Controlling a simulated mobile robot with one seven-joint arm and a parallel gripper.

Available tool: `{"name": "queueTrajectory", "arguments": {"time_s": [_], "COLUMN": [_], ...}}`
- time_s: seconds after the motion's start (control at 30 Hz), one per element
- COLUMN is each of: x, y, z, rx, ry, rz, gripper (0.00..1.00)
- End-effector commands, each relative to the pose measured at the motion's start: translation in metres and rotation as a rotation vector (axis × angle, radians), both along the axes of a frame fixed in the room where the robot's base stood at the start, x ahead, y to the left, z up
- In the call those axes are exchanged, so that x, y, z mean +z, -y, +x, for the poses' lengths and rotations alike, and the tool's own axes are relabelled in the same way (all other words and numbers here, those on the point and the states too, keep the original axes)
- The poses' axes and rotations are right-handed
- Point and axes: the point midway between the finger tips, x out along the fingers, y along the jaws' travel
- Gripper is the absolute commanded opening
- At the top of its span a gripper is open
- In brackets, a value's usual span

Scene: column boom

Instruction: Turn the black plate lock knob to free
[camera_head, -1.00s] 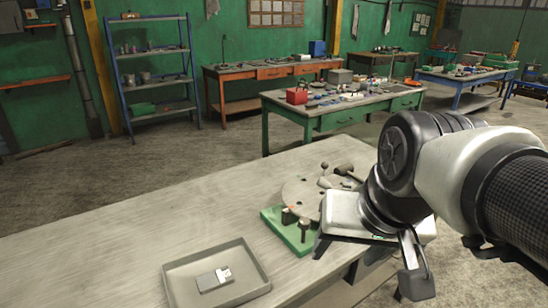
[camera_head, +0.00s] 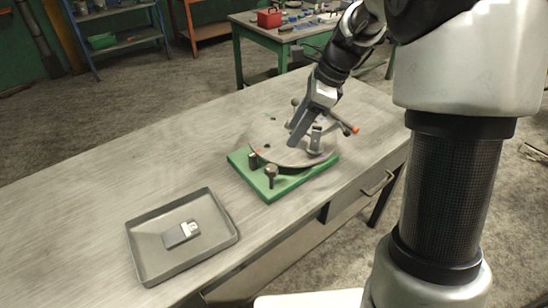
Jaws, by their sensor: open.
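A green base (camera_head: 239,160) on the workbench carries a round grey plate (camera_head: 262,143) with small holes. Two dark upright knobs stand at the base's front left: a black one (camera_head: 253,160) close to the plate's rim and another (camera_head: 271,174) nearer the front corner. I cannot tell which of them is the plate lock knob, or how it is turned. My gripper (camera_head: 296,141) reaches down over the plate, behind and to the right of both knobs and apart from them. It is open; its fingertips overlap in this view, and whether they touch the plate is unclear.
A grey fitting (camera_head: 317,138) and a lever with an orange tip (camera_head: 354,129) stand close beside my gripper. A grey tray (camera_head: 143,256) holding a small grey-and-white block (camera_head: 181,234) lies at front left. The bench's left part is clear.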

Motion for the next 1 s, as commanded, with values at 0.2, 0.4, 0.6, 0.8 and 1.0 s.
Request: {"name": "queueTrajectory", "arguments": {"time_s": [0.2, 0.4, 0.6, 0.8, 1.0], "x": [-0.047, -0.088, -0.119, -0.134, -0.136], "y": [-0.018, -0.035, -0.048, -0.054, -0.055], "z": [0.002, 0.005, 0.008, 0.010, 0.010], "rx": [0.003, 0.004, 0.004, 0.004, 0.003], "ry": [-0.004, -0.004, -0.003, -0.001, 0.000], "rz": [0.000, -0.001, 0.000, -0.001, -0.001], "gripper": [0.47, 0.47, 0.47, 0.47, 0.47]}}
